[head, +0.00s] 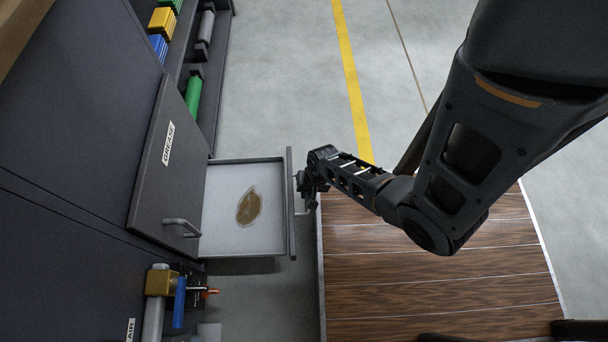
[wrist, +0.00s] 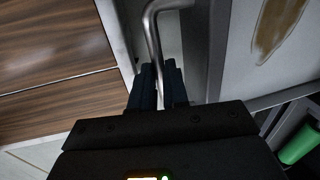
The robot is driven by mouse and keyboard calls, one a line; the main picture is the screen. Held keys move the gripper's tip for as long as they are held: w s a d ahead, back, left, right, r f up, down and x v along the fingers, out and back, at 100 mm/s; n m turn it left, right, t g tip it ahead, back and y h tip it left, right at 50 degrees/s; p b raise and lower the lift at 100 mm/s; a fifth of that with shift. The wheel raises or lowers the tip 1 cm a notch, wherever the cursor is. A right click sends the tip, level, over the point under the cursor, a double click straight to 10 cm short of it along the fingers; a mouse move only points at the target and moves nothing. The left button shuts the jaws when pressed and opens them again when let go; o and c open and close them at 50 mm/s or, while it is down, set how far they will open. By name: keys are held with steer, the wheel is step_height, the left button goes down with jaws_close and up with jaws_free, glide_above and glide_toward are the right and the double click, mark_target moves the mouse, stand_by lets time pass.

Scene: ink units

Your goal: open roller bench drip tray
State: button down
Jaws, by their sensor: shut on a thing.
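The drip tray (head: 225,215) is a shallow light-grey drawer with a dark front (head: 290,180) and a brown stain (head: 248,207) on its floor. In the head view it stands pulled out to the right of the dark cabinet. My gripper (head: 309,188) is at the outer side of the tray front. In the wrist view my gripper (wrist: 158,88) is shut on the bent metal tray handle (wrist: 153,40), which runs between the fingers. The tray's inside shows at the wrist view's upper right.
A dark panel labelled GREASE (head: 150,190), with its own handle (head: 182,226), is beside the tray. Green, yellow and blue things sit on a shelf (head: 222,70). Valve fittings (head: 162,283) are below. A wood-planked surface (head: 430,275) lies right; the floor above is clear.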

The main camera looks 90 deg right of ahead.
steer(key=c, duration=1.1)
jaws_free()
steer(key=shift+s+r+p, duration=0.25)
steer(key=shift+r+p, duration=0.4)
steer(key=shift+r, duration=0.6)
steer(key=shift+s+r+p, duration=0.2)
steer(key=shift+r+p, duration=0.45)
steer(key=shift+r, duration=0.65)
steer(key=shift+s+r+p, duration=0.25)
steer(key=shift+r+p, duration=0.4)
steer(key=shift+r, duration=0.6)
steer(key=shift+r, duration=0.1)
